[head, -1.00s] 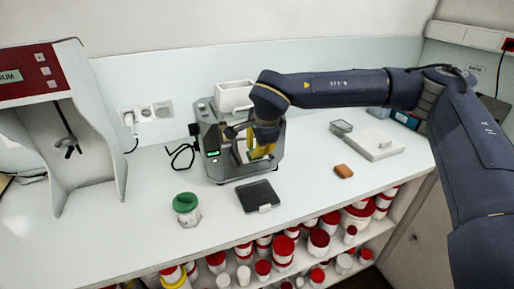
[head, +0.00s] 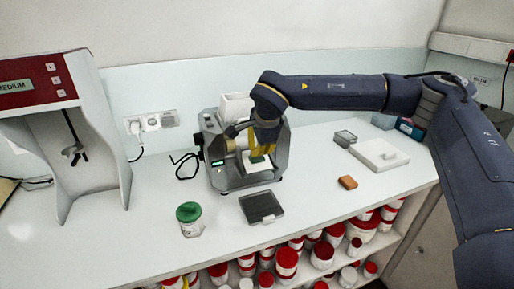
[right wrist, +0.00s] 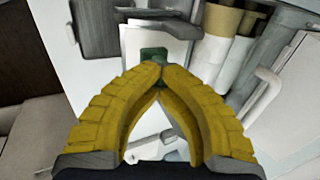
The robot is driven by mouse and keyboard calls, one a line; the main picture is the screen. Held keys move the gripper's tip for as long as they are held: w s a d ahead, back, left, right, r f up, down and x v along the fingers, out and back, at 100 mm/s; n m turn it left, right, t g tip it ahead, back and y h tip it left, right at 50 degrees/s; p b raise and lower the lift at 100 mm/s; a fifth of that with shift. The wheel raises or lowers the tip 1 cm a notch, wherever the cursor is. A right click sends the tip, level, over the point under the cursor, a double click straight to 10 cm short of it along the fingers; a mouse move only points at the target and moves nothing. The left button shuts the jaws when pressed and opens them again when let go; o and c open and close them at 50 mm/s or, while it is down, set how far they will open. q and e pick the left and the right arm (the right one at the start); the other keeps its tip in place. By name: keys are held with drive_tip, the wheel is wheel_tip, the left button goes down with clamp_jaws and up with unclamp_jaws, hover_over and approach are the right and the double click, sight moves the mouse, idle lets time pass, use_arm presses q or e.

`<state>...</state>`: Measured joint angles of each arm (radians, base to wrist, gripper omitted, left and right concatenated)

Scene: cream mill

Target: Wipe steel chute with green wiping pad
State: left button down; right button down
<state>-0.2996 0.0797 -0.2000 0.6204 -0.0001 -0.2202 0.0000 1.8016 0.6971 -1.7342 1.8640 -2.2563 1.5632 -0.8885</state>
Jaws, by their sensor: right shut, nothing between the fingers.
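The green wiping pad (head: 257,159) lies on a pale sloping plate that looks like the steel chute (head: 256,168), at the front of the mill (head: 222,178). In the right wrist view the pad (right wrist: 153,53) shows just beyond my fingertips, against the pale chute surface (right wrist: 135,42). My right gripper (head: 262,150) reaches down into the mill's front above the pad. Its yellow fingers (right wrist: 155,68) meet at the tips with nothing between them. The fingertips partly cover the pad, and I cannot tell whether they touch it. My left gripper is not in view.
A dark flat tray (head: 262,207) lies in front of the mill. A green-lidded jar (head: 190,220) stands left of it. An orange-brown block (head: 348,182) and a white slab (head: 379,155) lie to the right. The counter between jar and red-topped machine (head: 50,80) is clear.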

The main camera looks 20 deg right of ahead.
drive_tip(key=shift+s+d+f, duration=0.1)
drive_tip(key=shift+s+f, duration=0.35)
drive_tip(key=shift+s, duration=0.3)
drive_tip(key=shift+s+d+f, duration=0.1)
drive_tip(key=shift+s+f, duration=0.35)
drive_tip(key=shift+s, duration=0.25)
drive_tip(key=shift+w+a+r, duration=0.1)
drive_tip(key=shift+w+r, duration=0.25)
drive_tip(key=shift+w, duration=0.3)
drive_tip(key=shift+w+a+r, duration=0.1)
drive_tip(key=shift+w+r, duration=0.2)
drive_tip(key=shift+w, duration=0.4)
drive_tip(key=shift+w+r, duration=0.35)
drive_tip(key=shift+w, duration=0.3)
drive_tip(key=shift+s+d+f, duration=0.1)
drive_tip(key=shift+s+f, duration=0.2)
drive_tip(key=shift+s, duration=0.35)
drive_tip(key=shift+s+f, duration=0.3)
drive_tip(key=shift+s, duration=0.4)
drive_tip(key=shift+s+d+f, duration=0.1)
drive_tip(key=shift+s+f, duration=0.2)
drive_tip(key=shift+s, duration=0.35)
wheel_tip(320, 180, up, 8)
drive_tip(key=s, duration=0.1)
drive_tip(key=shift+s+f, duration=0.1)
